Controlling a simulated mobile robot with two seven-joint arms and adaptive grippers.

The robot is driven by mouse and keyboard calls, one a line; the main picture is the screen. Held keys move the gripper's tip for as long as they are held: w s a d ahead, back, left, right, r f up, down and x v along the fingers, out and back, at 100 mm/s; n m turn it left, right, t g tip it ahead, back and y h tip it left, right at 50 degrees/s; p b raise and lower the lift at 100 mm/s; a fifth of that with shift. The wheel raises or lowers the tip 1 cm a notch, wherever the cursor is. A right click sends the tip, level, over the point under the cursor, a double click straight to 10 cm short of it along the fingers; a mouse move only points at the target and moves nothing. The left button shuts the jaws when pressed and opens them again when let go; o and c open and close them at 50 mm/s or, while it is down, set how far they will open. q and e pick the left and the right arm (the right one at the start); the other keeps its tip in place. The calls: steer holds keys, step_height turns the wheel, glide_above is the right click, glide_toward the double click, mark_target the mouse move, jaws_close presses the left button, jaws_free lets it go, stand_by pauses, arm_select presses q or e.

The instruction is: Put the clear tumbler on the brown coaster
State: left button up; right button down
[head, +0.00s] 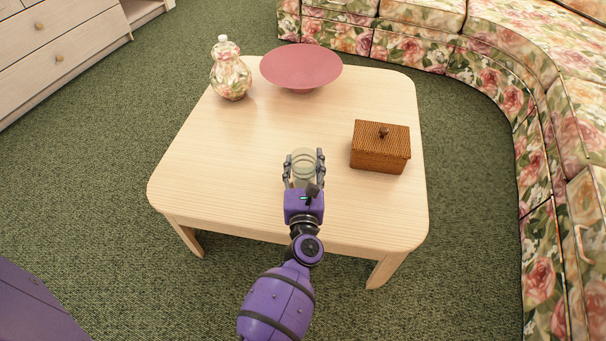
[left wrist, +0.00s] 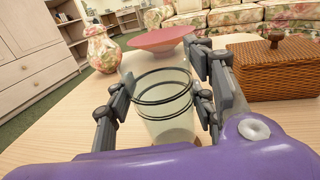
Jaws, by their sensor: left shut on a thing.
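The clear tumbler (head: 303,168) is see-through with dark rings near its rim. It is at the front middle of the pale wooden table (head: 230,160). My left gripper (head: 304,157) is shut on it, with one finger on each side. In the left wrist view the tumbler (left wrist: 165,108) is between the fingers, mouth up; whether its base touches the table I cannot tell. My right gripper is not in view.
A brown wicker box (head: 380,155) with a knobbed lid is right of the tumbler. A pink dish (head: 300,68) and a floral jar (head: 230,75) stand at the back of the table. The table's middle and left are clear. A floral sofa (head: 480,65) curves around behind and right.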

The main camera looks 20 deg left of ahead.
arm_select(q)
steer(key=shift+w+a+f, duration=0.35)
steer(key=shift+w+f, duration=0.2)
steer(key=shift+f, duration=0.15)
step_height(320, 180, down, 3)
steer(key=shift+a+r+b, duration=0.1)
steer(key=shift+b, duration=0.75)
steer(key=shift+w+f, duration=0.1)
steer(key=shift+f, duration=0.1)
steer(key=shift+f+b, duration=0.3)
steer(key=shift+b, duration=0.05)
steer(key=o, duration=1.3)
